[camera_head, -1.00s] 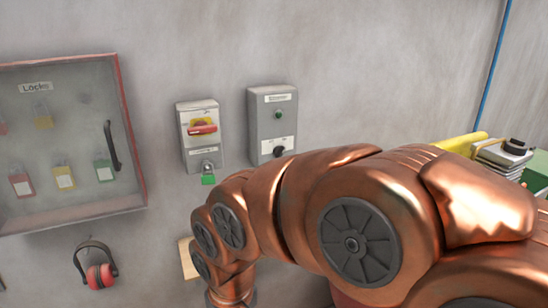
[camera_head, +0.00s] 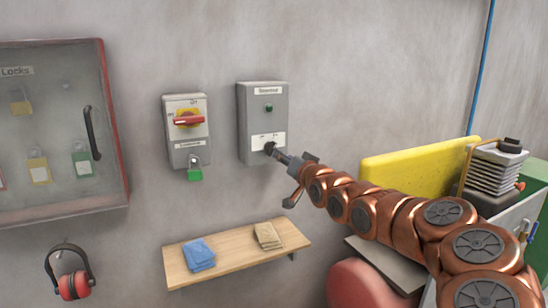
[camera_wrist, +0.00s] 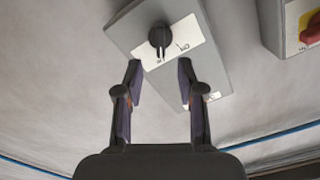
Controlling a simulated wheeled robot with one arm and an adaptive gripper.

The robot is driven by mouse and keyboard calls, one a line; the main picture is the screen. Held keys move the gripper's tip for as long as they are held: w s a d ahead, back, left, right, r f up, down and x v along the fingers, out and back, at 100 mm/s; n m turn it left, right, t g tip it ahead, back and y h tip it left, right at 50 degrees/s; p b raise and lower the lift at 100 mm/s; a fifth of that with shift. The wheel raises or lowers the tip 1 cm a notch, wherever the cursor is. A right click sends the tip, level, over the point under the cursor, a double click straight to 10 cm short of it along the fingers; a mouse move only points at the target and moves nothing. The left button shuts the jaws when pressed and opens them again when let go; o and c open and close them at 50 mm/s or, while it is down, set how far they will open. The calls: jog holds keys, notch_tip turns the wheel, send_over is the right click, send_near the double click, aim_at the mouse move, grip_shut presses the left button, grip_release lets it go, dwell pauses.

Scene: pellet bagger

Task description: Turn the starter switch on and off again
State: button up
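My gripper (camera_head: 288,170) is at the knob from the front right. In the wrist view its fingers (camera_wrist: 160,64) are open, one each side, with the knob just beyond the tips. They do not seem to touch it.
Left of the starter is a box with a red-and-yellow switch (camera_head: 188,119) and a green padlock (camera_head: 195,173). A wooden shelf (camera_head: 236,255) with cloths sits below. A lock cabinet (camera_head: 115,150) and red ear defenders (camera_head: 72,284) are at left. Yellow panel (camera_head: 410,168) stands at right.

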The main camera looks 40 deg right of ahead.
aim_at(273, 150)
jog(key=shift+p+x, duration=1.2)
jog(key=shift+x, duration=2.65)
grip_shut()
